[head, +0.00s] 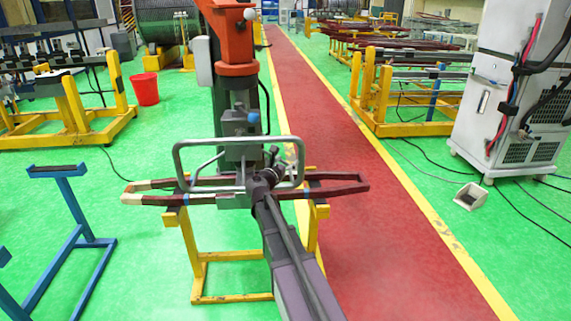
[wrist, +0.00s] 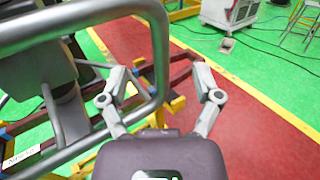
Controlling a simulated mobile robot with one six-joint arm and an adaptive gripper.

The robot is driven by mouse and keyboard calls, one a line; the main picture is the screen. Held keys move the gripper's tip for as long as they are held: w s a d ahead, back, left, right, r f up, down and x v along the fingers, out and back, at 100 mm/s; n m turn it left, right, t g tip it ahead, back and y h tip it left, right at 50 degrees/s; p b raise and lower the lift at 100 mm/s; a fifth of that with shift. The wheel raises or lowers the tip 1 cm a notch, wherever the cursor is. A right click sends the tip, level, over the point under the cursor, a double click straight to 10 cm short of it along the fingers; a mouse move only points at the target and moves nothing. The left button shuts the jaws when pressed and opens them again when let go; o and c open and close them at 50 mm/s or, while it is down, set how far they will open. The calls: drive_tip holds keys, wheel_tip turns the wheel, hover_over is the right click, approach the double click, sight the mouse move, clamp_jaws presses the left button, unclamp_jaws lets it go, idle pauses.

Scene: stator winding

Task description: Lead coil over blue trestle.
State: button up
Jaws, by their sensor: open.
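The coil (head: 345,189) is a long, dark red-brown loop with a pale left end. It lies level, at the height of the yellow trestle's top. A grey tubular handle frame (head: 228,143) with a clamp sits over its middle, below an orange hoist (head: 232,40). The blue trestle (head: 88,240) stands at the left, its top bare. My gripper (head: 272,165) is at the right part of the handle frame. In the wrist view my gripper (wrist: 161,72) is open, with the frame's tube (wrist: 158,50) between its fingers. Contact cannot be told.
The yellow trestle (head: 200,262) stands under the coil. A yellow rack (head: 70,105) and a red bucket (head: 145,88) are behind left. A white cabinet (head: 500,90) stands at right with cables on the floor. Green floor is free between the two trestles.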

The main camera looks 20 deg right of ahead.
sight(300, 148)
drive_tip(key=x, duration=1.2)
clamp_jaws()
idle(0.5)
